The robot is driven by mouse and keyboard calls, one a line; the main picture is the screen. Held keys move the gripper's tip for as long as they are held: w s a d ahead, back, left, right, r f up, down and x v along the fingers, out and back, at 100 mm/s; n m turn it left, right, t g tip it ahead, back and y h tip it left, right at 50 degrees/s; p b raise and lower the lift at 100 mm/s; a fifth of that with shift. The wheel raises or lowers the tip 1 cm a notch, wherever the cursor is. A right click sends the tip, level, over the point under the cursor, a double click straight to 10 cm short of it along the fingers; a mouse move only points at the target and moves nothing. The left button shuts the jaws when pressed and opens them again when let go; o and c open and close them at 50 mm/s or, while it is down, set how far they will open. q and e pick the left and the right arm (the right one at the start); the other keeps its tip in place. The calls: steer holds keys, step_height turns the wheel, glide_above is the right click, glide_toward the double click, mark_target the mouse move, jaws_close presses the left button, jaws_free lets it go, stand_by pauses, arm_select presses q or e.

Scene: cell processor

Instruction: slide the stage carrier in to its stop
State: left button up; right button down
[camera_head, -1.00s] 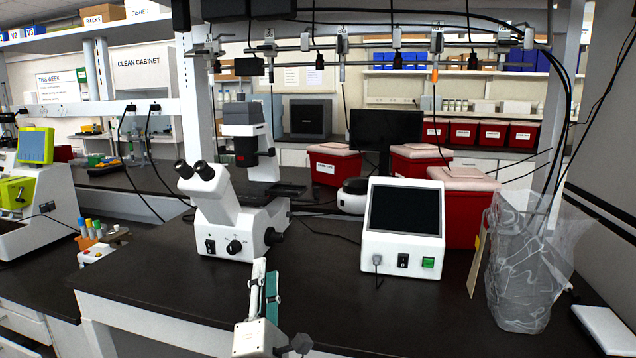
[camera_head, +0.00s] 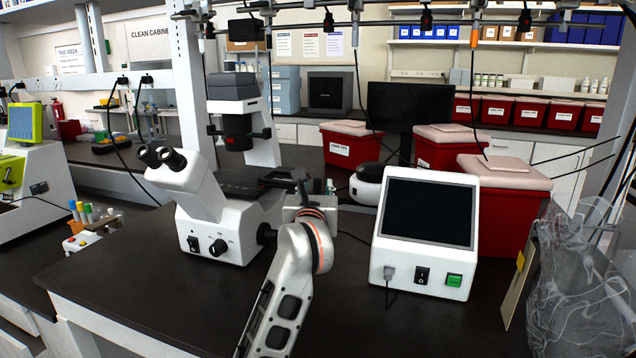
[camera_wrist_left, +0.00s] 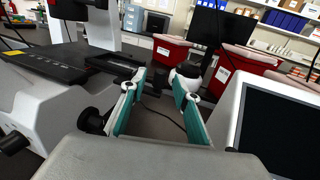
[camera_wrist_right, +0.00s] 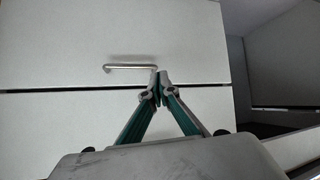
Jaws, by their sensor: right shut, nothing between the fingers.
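The white microscope (camera_head: 225,205) stands on the bench with its flat black stage (camera_head: 243,180). The stage also shows at the left of the left wrist view (camera_wrist_left: 45,63). The dark stage carrier (camera_wrist_left: 112,64) appears as a black frame at the stage's right side. My left gripper (camera_wrist_left: 160,78) is open and empty, to the right of the stage, with its left finger close to the carrier's right end. I cannot tell whether they touch. In the head view my wrist partly hides this area. My right gripper (camera_wrist_right: 158,82) is shut and empty, in front of a drawer front.
A white box with a dark screen (camera_head: 425,235) stands right of my left arm. Red bins (camera_head: 357,150) and a small white device (camera_head: 368,183) stand behind. A clear bag (camera_head: 575,285) is at the right. The drawer handle (camera_wrist_right: 130,67) is near my right gripper.

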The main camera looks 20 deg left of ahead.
mark_target(316, 184)
arm_select(q)
steer(key=shift+x, duration=1.9)
arm_select(e)
steer(key=shift+w+r, duration=0.1)
steer(key=shift+w, duration=0.25)
arm_select(q)
jaws_close()
steer(key=shift+a, duration=0.15)
